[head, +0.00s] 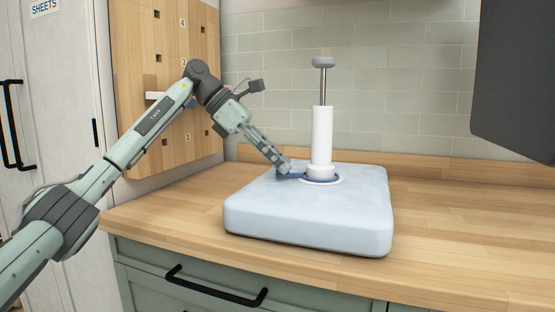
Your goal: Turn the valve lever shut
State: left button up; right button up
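A pale blue, cushion-like slab (300,225) lies on the wooden counter. On its top is a round white fitting with a blue ring, and a short blue lever (292,176) reaches left from it. A white pump cylinder (322,135) with a metal rod and grey handle stands upright on the fitting, its handle raised. My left gripper (284,167) points down and right, with its fingertips at the lever's outer end. Contact and the finger gap are too small to tell. My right gripper is not in view.
A wooden board (168,60) with numbered holes and a peg stands at the back left, behind my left arm. A dark grey panel (515,80) hangs at the upper right. The counter (470,225) is clear to the right of the slab.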

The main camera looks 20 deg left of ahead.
pick_arm(q)
jog(key=shift+c, duration=0.2)
grip_shut()
